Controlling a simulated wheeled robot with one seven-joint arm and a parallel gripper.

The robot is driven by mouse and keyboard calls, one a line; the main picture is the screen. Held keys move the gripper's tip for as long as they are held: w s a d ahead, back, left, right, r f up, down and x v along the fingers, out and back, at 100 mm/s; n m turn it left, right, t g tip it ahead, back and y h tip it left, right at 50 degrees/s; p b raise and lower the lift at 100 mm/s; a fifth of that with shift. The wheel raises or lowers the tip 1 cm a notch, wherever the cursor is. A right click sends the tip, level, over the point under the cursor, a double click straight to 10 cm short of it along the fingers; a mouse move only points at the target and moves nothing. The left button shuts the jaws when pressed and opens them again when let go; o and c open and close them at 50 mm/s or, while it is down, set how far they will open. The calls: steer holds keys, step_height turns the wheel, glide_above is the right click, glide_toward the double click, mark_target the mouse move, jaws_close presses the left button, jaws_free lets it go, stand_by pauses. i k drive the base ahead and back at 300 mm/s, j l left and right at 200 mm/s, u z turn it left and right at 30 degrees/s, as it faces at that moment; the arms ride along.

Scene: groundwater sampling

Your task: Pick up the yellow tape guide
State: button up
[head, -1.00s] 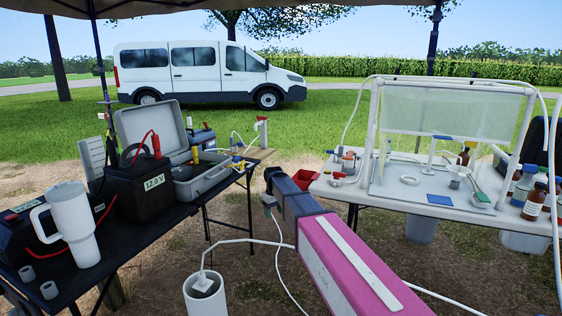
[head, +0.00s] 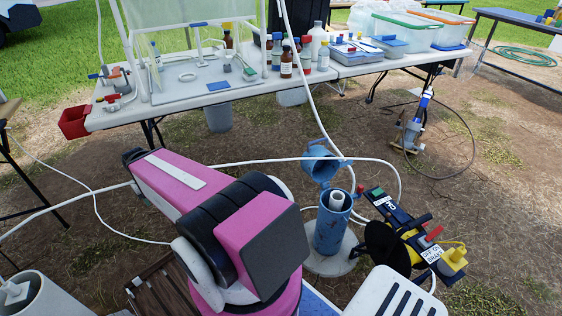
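A small bright yellow piece (head: 455,258) shows at the right end of a dark water-level reel (head: 408,240), low right in the head view. It may be the yellow tape guide, but it is too small to tell, and it appears to touch the reel. The reel stands just right of a blue well casing (head: 332,228) whose lid (head: 320,160) is open. A white pipe end shows inside the casing. My pink and black arm crosses the lower left and middle. I cannot make out my gripper's fingers in this view.
A white table (head: 240,103) with bottles and a clear-sided frame stands behind. A white hose loops around the casing. A pump on a stand (head: 412,130) is at right, with a dark cable on the ground. Bare ground is free at far right.

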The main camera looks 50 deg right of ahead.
mark_target(454, 258)
steer(key=z, duration=4.25)
steer(key=l+u, duration=0.2)
steer(key=l, duration=0.2)
steer(key=k+l+u, duration=0.2)
steer(key=l, duration=0.2)
steer(key=l+u, duration=0.2)
steer(key=l, duration=0.25)
steer(key=l+u, duration=0.2)
steer(key=l, duration=0.2)
steer(key=k+l+u, duration=0.2)
steer(key=l, duration=0.15)
steer(key=l+u, duration=0.15)
steer(key=l, duration=1.35)
